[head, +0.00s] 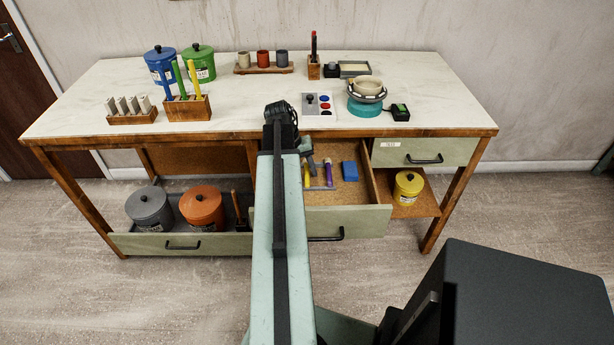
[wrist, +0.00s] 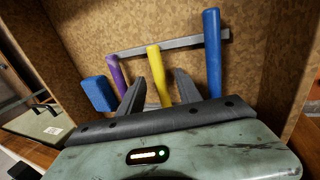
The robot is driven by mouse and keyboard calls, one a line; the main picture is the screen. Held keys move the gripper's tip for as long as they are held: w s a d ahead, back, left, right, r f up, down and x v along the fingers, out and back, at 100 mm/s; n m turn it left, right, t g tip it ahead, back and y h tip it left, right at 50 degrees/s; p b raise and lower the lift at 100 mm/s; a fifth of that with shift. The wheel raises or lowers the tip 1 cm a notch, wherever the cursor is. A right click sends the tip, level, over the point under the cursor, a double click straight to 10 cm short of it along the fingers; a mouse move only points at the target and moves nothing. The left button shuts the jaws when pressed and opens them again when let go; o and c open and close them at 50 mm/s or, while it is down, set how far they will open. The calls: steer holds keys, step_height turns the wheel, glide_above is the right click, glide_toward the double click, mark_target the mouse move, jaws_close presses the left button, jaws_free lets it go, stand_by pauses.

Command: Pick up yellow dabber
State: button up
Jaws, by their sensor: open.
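The yellow dabber (wrist: 159,75) lies in the open drawer, its handle across a grey rack bar, between a purple-handled tool (wrist: 118,75) and a blue-handled tool (wrist: 212,55). In the head view the yellow dabber (head: 307,178) shows only as a short piece beside my arm. My gripper (wrist: 161,78) is open and empty. In the wrist view its two fingers appear on either side of the yellow handle. I cannot tell how far above it they are. In the head view my arm hides much of the drawer's left side.
A blue block (head: 349,171) lies in the drawer (head: 370,219), whose walls stand close around the tools. A wooden holder (head: 188,110) on the table (head: 240,105) bears blue, green and yellow upright handles. Lidded pots stand in the left lower drawer.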

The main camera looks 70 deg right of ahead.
jaws_close()
steer(key=shift+r, duration=0.1)
